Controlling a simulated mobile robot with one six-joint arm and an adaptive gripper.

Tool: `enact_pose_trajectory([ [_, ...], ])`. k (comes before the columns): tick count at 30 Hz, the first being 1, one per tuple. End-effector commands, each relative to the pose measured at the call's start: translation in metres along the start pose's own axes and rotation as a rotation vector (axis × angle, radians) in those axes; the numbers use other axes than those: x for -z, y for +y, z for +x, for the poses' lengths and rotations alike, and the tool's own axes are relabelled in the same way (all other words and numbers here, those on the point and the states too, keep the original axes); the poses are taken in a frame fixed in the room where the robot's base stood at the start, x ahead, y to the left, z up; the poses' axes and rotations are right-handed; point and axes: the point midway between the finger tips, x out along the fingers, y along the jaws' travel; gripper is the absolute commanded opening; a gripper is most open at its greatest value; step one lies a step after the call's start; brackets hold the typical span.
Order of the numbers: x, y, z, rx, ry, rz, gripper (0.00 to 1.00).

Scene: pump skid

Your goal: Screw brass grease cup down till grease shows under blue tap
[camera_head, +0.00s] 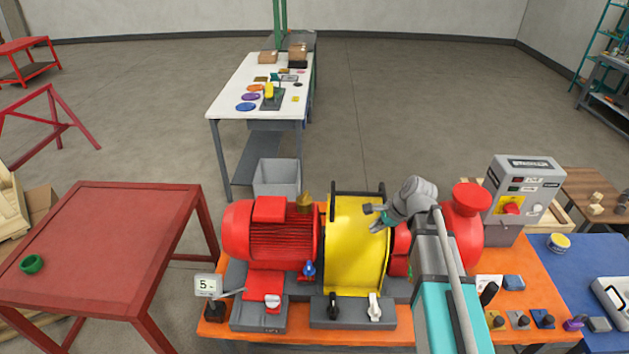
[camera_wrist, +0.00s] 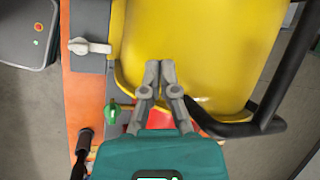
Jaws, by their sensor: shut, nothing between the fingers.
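The brass grease cup (camera_head: 305,202) stands upright at the right end of the red motor (camera_head: 268,232), left of the yellow guard (camera_head: 345,245). The blue tap (camera_head: 309,268) is low between the motor and the guard; I cannot make out any grease under it at this size. My gripper (camera_head: 370,211) is over the right part of the yellow guard, to the right of the grease cup and apart from it. In the wrist view my gripper (camera_wrist: 160,66) has its fingers together and empty, above the yellow guard (camera_wrist: 205,40). The cup and blue tap are not in the wrist view.
A green tap (camera_wrist: 112,110), a white lever (camera_wrist: 88,46) and black rails (camera_wrist: 270,100) are near my gripper. A "5" sign (camera_head: 208,286) stands at front left. A red table (camera_head: 100,240) with a green ring (camera_head: 32,263) is left. A control box (camera_head: 525,195) stands right.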

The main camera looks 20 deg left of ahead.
Motion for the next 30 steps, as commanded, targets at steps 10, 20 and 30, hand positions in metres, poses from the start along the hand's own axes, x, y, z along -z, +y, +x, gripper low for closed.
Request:
enact_pose_trajectory([
  [10,-0.076,-0.102,-0.026,0.065,-0.203,0.467,0.0],
  [20,-0.104,-0.132,-0.03,0.06,-0.29,0.657,0.0],
  [30,-0.104,-0.132,-0.03,0.06,-0.292,0.661,0.0],
])
